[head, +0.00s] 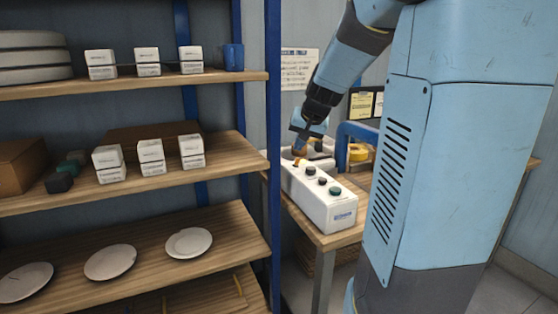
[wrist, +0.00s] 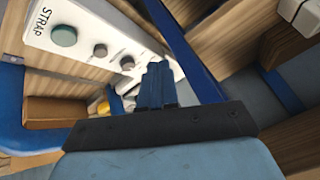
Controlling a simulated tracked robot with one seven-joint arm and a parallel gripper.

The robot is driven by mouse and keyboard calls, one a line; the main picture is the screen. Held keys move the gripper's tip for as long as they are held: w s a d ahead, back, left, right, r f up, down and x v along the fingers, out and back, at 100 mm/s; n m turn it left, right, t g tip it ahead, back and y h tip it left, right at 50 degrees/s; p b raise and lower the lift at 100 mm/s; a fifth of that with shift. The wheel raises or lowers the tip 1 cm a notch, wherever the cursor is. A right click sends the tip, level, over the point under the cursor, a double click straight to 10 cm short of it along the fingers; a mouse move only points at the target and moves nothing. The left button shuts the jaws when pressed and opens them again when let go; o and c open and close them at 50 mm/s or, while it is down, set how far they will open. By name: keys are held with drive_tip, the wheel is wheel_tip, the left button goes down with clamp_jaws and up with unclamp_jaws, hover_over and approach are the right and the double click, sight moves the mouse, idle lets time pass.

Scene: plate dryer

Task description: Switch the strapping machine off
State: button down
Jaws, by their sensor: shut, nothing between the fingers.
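The strapping machine's white control box (head: 330,205) stands on a wooden table, with a green button (head: 335,190) and dark knobs (head: 310,170) on top. In the wrist view its panel (wrist: 82,38) is marked STRAP, beside the green button (wrist: 63,36) and two grey knobs (wrist: 100,50). A blue arch (head: 350,132) rises behind the box. My gripper (head: 299,152) is at the far end of the box, close over a small orange part. In the wrist view my gripper (wrist: 157,72) is shut and empty, and its fingers hide part of the panel. I cannot tell whether they touch it.
A shelf rack (head: 130,172) with small white boxes (head: 150,150) and plates (head: 110,262) stands left. Its blue post (head: 273,120) is close beside the table (head: 325,238). A yellow roll (head: 358,153) lies behind the control box.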

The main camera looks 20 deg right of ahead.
sight(297, 162)
drive_tip(key=w+d+f+m, duration=0.2)
drive_tip(key=w+d+f, duration=0.1)
drive_tip(key=w+d, duration=0.2)
drive_tip(key=w+d+f+m, duration=0.1)
drive_tip(key=w+d+f, duration=0.3)
drive_tip(key=d, duration=0.5)
drive_tip(key=shift+w+f+m+t+h, duration=0.15)
drive_tip(key=shift+w+m+t+h, duration=0.15)
drive_tip(key=shift+w+m+h, duration=0.1)
drive_tip(key=shift+f, duration=0.1)
drive_tip(key=x, duration=0.9)
drive_tip(key=shift+w, duration=0.1)
drive_tip(key=shift+w+a+f, duration=0.1)
drive_tip(key=shift+w+a, duration=0.2)
drive_tip(key=shift+w, duration=0.25)
drive_tip(key=shift+w+a, duration=0.3)
drive_tip(key=shift+w, duration=0.2)
drive_tip(key=shift+w+a, duration=0.5)
drive_tip(key=shift+w, duration=0.3)
